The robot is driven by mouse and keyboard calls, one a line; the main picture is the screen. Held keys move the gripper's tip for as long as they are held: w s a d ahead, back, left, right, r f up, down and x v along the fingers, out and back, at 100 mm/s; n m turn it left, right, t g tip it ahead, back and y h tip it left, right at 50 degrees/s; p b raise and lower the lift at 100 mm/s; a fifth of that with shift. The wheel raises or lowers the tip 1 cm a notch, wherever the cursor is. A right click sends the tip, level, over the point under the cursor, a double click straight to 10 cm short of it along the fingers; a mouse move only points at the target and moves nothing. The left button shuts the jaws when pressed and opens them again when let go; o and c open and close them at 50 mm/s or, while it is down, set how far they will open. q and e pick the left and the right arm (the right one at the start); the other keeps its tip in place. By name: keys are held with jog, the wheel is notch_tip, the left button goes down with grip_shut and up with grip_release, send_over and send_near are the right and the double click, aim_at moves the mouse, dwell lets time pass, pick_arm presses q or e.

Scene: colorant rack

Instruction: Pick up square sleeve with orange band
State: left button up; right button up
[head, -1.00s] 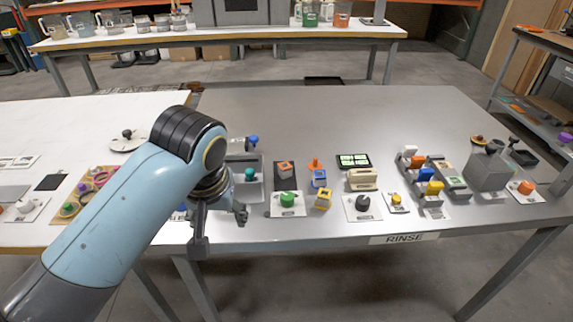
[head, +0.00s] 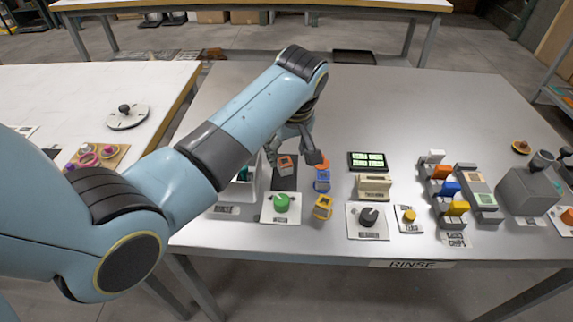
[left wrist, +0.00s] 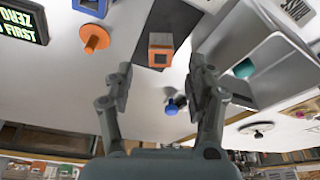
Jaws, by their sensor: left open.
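The square sleeve with an orange band (head: 286,165) is a small grey block on a black pad. In the left wrist view the sleeve (left wrist: 161,49) lies ahead of the fingertips, between their lines, with clear space on both sides. My left gripper (head: 294,157) is open and empty, just behind and above the sleeve in the head view. Its spread fingers (left wrist: 160,68) also show in the left wrist view and do not visibly touch the sleeve. My right gripper is not in view.
A green knob (head: 281,203) sits in front. The grey table (head: 420,110) behind is clear.

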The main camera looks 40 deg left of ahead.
aim_at(285, 161)
pick_arm(q)
jog(key=x, duration=0.4)
jog(key=shift+a+f, duration=0.2)
jog(key=shift+f, duration=0.1)
jog(key=shift+w+f, duration=0.15)
jog(key=shift+f, duration=0.15)
jog(key=shift+c, duration=2.6)
jog(key=c, duration=0.4)
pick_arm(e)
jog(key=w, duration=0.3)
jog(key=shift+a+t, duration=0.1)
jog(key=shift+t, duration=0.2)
